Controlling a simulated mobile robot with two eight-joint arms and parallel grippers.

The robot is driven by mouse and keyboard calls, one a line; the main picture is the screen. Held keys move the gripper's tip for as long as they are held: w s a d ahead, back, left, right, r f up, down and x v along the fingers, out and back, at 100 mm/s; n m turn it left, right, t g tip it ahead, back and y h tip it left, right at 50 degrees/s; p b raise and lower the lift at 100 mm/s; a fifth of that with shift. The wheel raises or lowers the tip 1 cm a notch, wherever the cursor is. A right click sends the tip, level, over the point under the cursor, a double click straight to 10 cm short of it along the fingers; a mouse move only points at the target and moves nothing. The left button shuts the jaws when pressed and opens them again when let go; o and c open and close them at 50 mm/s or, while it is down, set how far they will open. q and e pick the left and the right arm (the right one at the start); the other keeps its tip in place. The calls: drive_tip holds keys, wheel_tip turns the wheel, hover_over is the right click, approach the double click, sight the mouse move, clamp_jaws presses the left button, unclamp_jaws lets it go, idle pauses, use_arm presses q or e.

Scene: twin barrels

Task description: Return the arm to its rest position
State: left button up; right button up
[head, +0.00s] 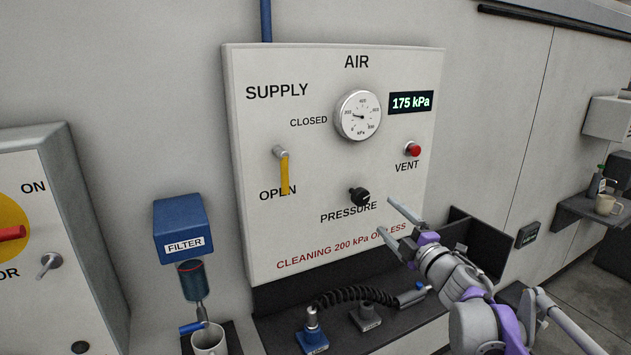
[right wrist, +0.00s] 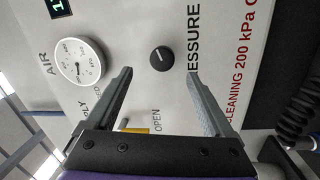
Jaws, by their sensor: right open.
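My right gripper (head: 392,222) is open and empty in front of the lower right of the air panel (head: 320,240). In the right wrist view its two fingers (right wrist: 160,85) stand wide apart, with the black pressure knob (right wrist: 161,57) seen beyond and between them. In the head view the pressure knob (head: 359,196) is up and left of the fingertips, clear of them. My right arm (head: 470,300) comes in from the lower right. My left gripper does not show.
The yellow supply lever (head: 284,172) points down at OPEN. The display (head: 411,103) reads 175 kPa, beside a gauge (head: 359,115) and red vent button (head: 412,149). Below is a dark shelf (head: 275,330) with a coiled hose (head: 355,294). A filter (head: 184,228) and mug (head: 209,340) stand left.

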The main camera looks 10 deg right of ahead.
drive_tip(key=s+d+f+m+g+h, duration=0.2)
drive_tip(key=s+f+m+g+h, duration=0.3)
drive_tip(key=s+f+m+h, duration=0.75)
drive_tip(key=s+a+f+m+g+y, duration=0.3)
drive_tip(key=s+a+f+g, duration=0.1)
drive_tip(key=s+f, duration=0.5)
drive_tip(key=s+a+f+m+g+y, duration=0.3)
drive_tip(key=s+f, duration=0.6)
drive_tip(key=s, duration=0.5)
drive_tip(key=shift+s+a+g+y, duration=0.25)
drive_tip(key=shift+a+g+y, duration=0.15)
drive_tip(key=shift+a+y, duration=0.4)
